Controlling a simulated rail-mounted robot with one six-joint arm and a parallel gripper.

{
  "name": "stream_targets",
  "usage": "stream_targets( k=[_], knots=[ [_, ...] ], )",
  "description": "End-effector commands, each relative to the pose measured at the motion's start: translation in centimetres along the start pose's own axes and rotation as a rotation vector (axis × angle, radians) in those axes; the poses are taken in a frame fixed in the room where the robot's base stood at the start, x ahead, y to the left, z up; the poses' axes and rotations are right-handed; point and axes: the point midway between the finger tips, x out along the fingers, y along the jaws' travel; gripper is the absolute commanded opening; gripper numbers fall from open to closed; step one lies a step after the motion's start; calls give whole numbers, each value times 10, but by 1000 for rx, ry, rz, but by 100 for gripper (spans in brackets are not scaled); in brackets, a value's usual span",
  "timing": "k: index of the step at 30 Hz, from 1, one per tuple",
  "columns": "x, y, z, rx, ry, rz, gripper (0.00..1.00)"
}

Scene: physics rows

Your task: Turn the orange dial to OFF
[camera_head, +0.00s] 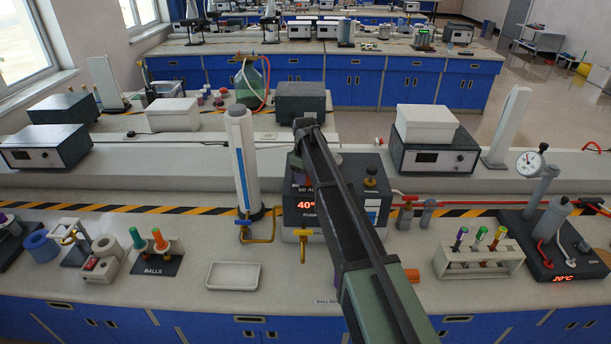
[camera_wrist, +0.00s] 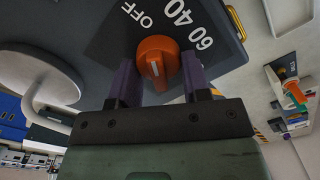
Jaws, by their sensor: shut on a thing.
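The orange dial (camera_wrist: 157,58) sits on a dark panel (camera_wrist: 110,42) in the wrist view. White marks OFF, 40 and 60 stand around it; a short white line shows on the knob, and I cannot tell surely which mark it points to. My gripper (camera_wrist: 161,72) has its two purple fingers on either side of the dial and is shut on it. In the head view my arm reaches over the dark heating unit (camera_head: 360,165), whose red display (camera_head: 306,205) reads 40.
A white column (camera_head: 241,160) and a yellow pipe (camera_head: 262,239) stand left of the unit. A white tray (camera_head: 233,276) lies in front. A tube rack (camera_head: 480,262) stands to the right, with a dark 20°C apparatus (camera_head: 548,245) beyond it. Bare counter lies around the tray.

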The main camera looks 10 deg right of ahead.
Motion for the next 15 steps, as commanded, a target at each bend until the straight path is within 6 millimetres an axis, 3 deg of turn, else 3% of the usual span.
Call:
stream_targets(
  k=[15],
  knots=[
    [0,-2,1,-218,-1,-1,20]
  ],
)
